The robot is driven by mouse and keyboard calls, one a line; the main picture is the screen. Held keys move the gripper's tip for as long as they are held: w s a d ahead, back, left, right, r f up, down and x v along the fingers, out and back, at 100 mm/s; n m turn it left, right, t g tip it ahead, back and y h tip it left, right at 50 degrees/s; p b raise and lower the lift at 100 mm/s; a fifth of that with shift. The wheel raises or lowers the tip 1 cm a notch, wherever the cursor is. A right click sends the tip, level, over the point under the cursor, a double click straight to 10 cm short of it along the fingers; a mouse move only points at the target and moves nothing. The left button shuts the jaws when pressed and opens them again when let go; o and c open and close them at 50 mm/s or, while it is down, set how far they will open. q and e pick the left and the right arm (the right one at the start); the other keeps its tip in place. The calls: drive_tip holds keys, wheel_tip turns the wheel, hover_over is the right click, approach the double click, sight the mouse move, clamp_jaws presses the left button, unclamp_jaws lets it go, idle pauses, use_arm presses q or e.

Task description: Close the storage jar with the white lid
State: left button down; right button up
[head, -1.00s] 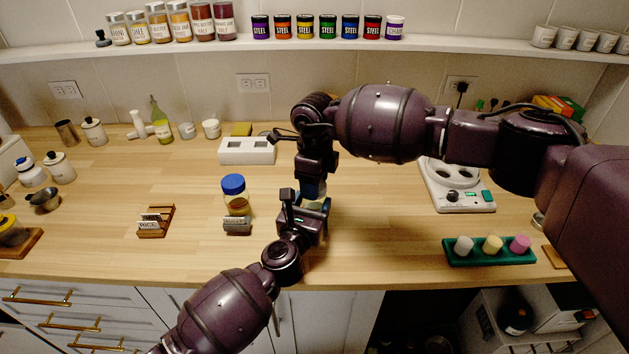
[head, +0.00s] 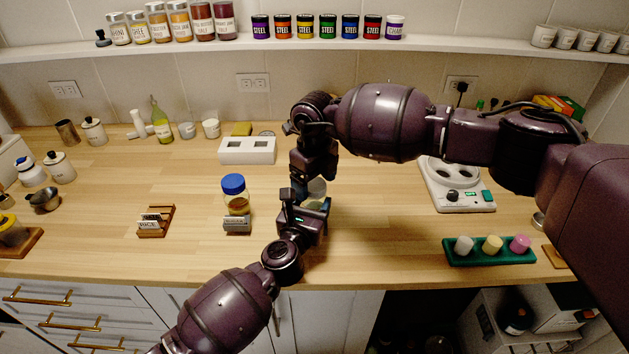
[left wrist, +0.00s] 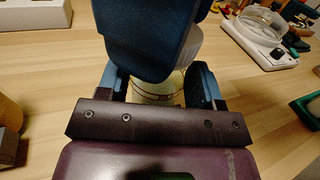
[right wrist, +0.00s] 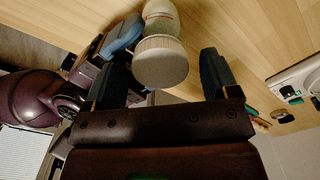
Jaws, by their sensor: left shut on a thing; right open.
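The storage jar (right wrist: 161,17) is a clear glass jar held upright over the counter. My left gripper (head: 313,207) is shut around its body, which also shows between the fingers in the left wrist view (left wrist: 158,88). The white lid (right wrist: 161,60), round with a ribbed edge, sits at the jar's mouth; whether it is fully seated I cannot tell. It shows in part in the head view (head: 317,187). My right gripper (right wrist: 164,68) is open just above the lid, its fingers either side with gaps. My right arm partly hides jar and lid in the head view.
A blue-capped jar (head: 235,194) stands left of my left gripper, behind a small label holder (head: 237,224). A green tray (head: 489,251) and a white appliance (head: 457,190) are at right. The counter between is clear.

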drive_tip(key=shift+r, duration=2.15)
drive_tip(key=shift+c, duration=0.2)
drive_tip(key=shift+w+r+n, duration=0.25)
drive_tip(key=shift+r+n, duration=0.05)
drive_tip(key=shift+r, duration=0.65)
drive_tip(key=shift+c, duration=0.3)
drive_tip(key=n, duration=0.1)
drive_tip(key=r+n, duration=0.1)
drive_tip(key=n, duration=0.1)
drive_tip(key=shift+r+n, duration=0.15)
drive_tip(key=shift+n, duration=0.15)
drive_tip(key=n, duration=0.4)
drive_tip(key=shift+s+r+n, duration=0.15)
drive_tip(key=shift+s+n, duration=0.1)
drive_tip(key=shift+n, duration=0.05)
drive_tip(key=shift+f, duration=4.05)
